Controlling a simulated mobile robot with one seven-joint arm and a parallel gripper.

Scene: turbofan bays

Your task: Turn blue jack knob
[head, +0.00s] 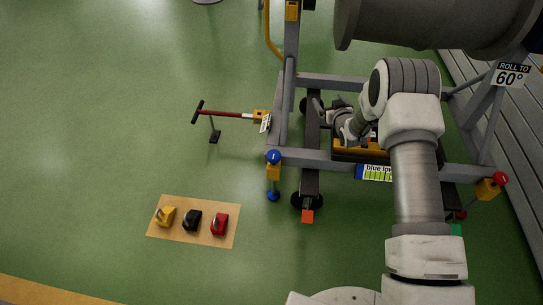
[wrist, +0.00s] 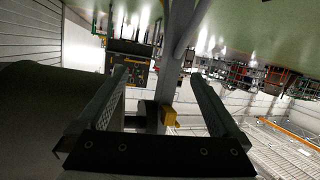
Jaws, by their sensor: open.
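The blue jack knob (head: 274,156) is a round blue cap on top of a yellow jack block at the near left corner of the grey stand. A blue foot (head: 273,195) shows below that block. My gripper (wrist: 160,95) is open, with its two fingers wide apart and nothing held between them. In the head view the wrist end of my arm is over the stand, right of and beyond the blue knob, clear of it. The fingertips are hard to make out there. I cannot identify the blue knob in the wrist view.
A red-topped jack (head: 499,179) stands at the right corner. A red-handled bar (head: 229,114) reaches left from the stand. A tan mat (head: 230,239) carries yellow, black and red pieces. A large grey cylinder (head: 430,22) overhangs the back. The green floor at left is mostly open.

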